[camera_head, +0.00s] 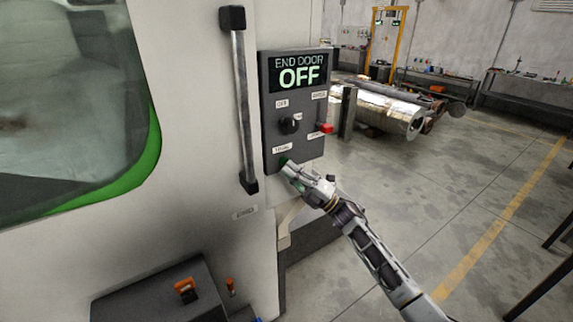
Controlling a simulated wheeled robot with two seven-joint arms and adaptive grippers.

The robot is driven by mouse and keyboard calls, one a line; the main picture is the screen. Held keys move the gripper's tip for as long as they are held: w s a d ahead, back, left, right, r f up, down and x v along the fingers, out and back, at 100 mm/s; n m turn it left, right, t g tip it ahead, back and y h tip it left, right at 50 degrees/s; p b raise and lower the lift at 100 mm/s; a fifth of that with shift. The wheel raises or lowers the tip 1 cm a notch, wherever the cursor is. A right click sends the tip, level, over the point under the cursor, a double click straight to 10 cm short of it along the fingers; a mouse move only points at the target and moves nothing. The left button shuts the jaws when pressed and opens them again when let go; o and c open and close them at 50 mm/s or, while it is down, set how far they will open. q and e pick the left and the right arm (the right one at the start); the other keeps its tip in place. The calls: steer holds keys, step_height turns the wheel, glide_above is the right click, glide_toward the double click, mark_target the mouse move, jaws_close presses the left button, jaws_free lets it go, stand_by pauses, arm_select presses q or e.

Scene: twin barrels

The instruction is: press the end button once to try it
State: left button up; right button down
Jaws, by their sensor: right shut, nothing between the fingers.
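A dark control panel (268,146) is on the white machine's front. Its display (299,74) reads "END DOOR OFF". A black knob (290,125) is in the panel's middle, and a red switch (326,128) sticks out at its right edge. A green button (283,160) shows at the panel's lower part, mostly hidden by my right gripper (287,166). My right gripper is shut and empty, its tips at the green button. I cannot tell whether they touch it. My left gripper is not in view.
A vertical handle bar (240,105) stands out from the machine left of the panel. A dark box (155,293) with an orange part is at the lower left. Shiny metal rolls (385,112) lie behind on the floor. The grey floor (455,190) on the right is open.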

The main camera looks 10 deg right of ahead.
steer(key=shift+w+a+b, duration=0.2)
steer(key=shift+w+b, duration=0.15)
steer(key=shift+w, duration=0.05)
stand_by(0.9)
steer(key=shift+s+d, duration=0.1)
steer(key=shift+s, duration=0.1)
stand_by(0.3)
steer(key=shift+s+d+p, duration=0.25)
steer(key=shift+s+p, duration=0.1)
steer(key=shift+s, duration=0.4)
steer(key=shift+s+d+p, duration=0.2)
steer(key=shift+s+d, duration=0.1)
steer(key=shift+s, duration=0.5)
steer(key=shift+s+d+p, duration=0.25)
steer(key=shift+s+d, duration=0.05)
steer(key=shift+s, duration=0.45)
steer(key=shift+s+d+p, duration=0.2)
steer(key=shift+s+d, duration=0.1)
steer(key=shift+s, duration=0.5)
